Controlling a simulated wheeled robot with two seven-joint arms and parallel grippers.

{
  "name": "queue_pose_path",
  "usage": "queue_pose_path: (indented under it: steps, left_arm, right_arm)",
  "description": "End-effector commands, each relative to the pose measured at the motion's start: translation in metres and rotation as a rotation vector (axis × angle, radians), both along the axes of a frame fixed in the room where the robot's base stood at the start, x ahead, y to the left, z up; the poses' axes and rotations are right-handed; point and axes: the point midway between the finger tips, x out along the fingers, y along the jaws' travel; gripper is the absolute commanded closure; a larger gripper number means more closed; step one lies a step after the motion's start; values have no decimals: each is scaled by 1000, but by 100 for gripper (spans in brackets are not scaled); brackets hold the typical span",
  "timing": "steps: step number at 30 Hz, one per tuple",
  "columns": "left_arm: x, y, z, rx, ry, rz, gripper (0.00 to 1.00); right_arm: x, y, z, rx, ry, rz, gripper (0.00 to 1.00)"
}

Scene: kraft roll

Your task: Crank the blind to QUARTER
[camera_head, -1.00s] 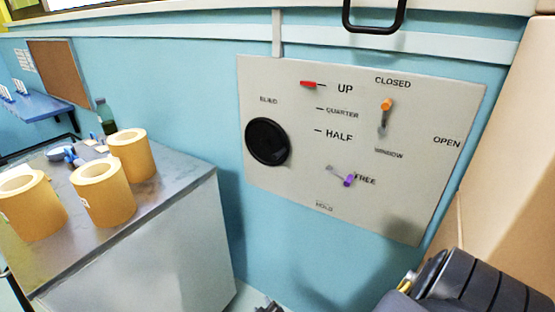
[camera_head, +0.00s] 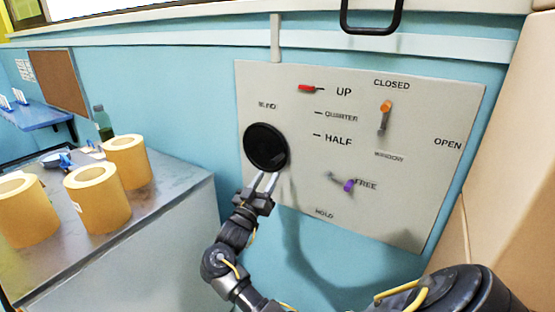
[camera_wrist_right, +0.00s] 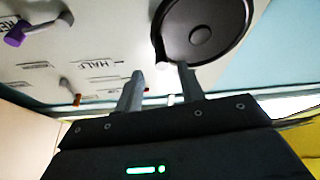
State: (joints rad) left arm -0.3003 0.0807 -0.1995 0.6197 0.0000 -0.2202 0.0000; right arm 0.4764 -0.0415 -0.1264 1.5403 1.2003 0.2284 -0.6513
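The grey wall panel (camera_head: 420,190) carries a round black blind crank (camera_head: 266,146) at its left. A red pointer (camera_head: 307,88) is level with the UP mark, above QUARTER and HALF. A purple-tipped lever (camera_head: 348,185) points at FREE. My right gripper (camera_head: 266,182) is just below the crank, fingers pointing up at it. In the wrist view the right gripper (camera_wrist_right: 160,75) has its fingers apart, with nothing clearly between them. My left gripper is not in view.
An orange-tipped window lever (camera_head: 386,106) is near CLOSED on the panel. A black bar handle (camera_head: 371,28) is above the panel. Several kraft rolls (camera_head: 98,200) stand on the metal-topped counter (camera_head: 170,200) at left. A tan surface (camera_head: 505,170) borders the right.

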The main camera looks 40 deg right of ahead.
Motion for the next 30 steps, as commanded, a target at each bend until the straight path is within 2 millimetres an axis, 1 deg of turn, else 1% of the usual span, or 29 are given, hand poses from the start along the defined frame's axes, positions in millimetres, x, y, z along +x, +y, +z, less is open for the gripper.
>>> queue_pose_path:
  steps: [1,6,9,13,18,26,28,30]
  left_arm:
    - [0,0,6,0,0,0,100]
    - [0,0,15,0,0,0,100]
    - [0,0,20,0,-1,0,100]
    - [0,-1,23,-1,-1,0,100]
    - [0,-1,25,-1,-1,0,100]
    - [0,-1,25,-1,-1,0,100]
    - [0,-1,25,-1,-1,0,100]
    - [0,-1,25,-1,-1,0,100]
  right_arm:
    - [3,-9,8,-3,0,-2,61]
    - [14,-37,20,-2,2,-2,61]
    - [20,-51,25,-2,2,-1,61]
    - [26,-65,30,-1,2,1,61]
    - [29,-74,32,0,2,1,61]
    - [29,-75,32,1,2,2,61]
    - [29,-74,32,0,2,2,68]
    - [29,-74,32,0,1,3,77]
